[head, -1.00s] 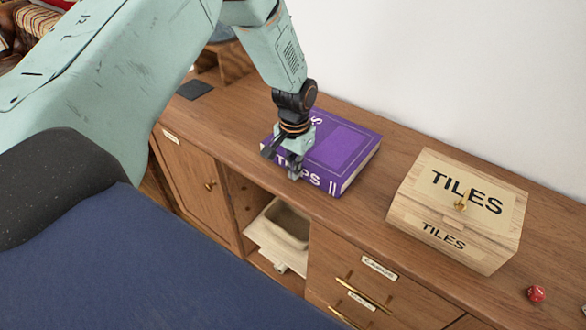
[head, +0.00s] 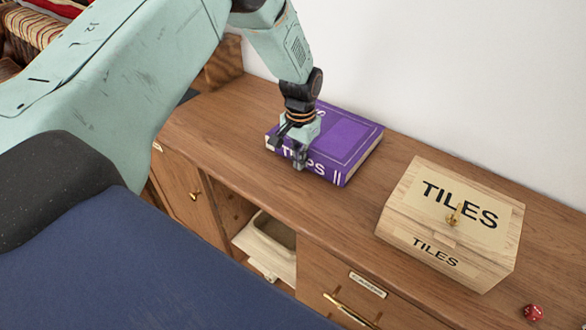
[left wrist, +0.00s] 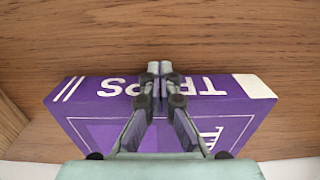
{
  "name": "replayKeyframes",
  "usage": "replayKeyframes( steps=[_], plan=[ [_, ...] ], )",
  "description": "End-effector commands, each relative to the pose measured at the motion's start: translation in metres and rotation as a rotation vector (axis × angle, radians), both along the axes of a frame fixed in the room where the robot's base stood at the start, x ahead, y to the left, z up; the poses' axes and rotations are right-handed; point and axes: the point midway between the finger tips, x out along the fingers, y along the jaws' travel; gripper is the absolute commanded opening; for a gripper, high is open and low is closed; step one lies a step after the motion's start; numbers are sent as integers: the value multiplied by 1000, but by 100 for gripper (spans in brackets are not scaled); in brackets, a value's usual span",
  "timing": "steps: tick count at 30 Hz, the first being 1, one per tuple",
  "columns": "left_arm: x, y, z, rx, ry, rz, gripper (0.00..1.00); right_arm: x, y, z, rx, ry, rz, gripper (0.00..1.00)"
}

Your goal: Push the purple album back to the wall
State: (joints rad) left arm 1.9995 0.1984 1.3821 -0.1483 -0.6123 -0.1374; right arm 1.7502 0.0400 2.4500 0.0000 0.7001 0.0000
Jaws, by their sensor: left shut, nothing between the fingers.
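The purple album (head: 352,150) lies flat on the wooden cabinet top, close to the white wall. Its spine faces the cabinet's front edge. I cannot tell whether its back edge touches the wall. My left gripper (head: 299,164) is shut and empty, pointing down at the spine side. In the left wrist view the closed fingertips (left wrist: 160,68) are at the middle of the spine of the album (left wrist: 105,88) and cover part of its lettering. They appear to be against the spine. My right gripper is not in view.
A wooden box (head: 452,225) marked TILES stands to the right of the album, with a red die (head: 533,312) beyond it. An open compartment holds a pale bin (head: 268,243) below. The cabinet top (head: 240,125) left of the album is clear.

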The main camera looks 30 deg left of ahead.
Motion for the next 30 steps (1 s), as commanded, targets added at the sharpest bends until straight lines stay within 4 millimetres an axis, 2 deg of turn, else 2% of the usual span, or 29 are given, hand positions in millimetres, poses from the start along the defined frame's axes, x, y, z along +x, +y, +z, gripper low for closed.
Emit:
replayKeyframes(
  steps=[1, 6, 12, 30],
  plan=[
    [9, 0, -4, 0, -7, 1, 0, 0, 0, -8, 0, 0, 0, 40],
    [29, -3, -3, 0, -7, 0, 0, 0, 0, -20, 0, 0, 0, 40],
    [43, -4, -1, -2, -6, -1, 0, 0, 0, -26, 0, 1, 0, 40],
    [43, -5, 1, -3, -1, -1, 0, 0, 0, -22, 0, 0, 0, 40]
  ],
)
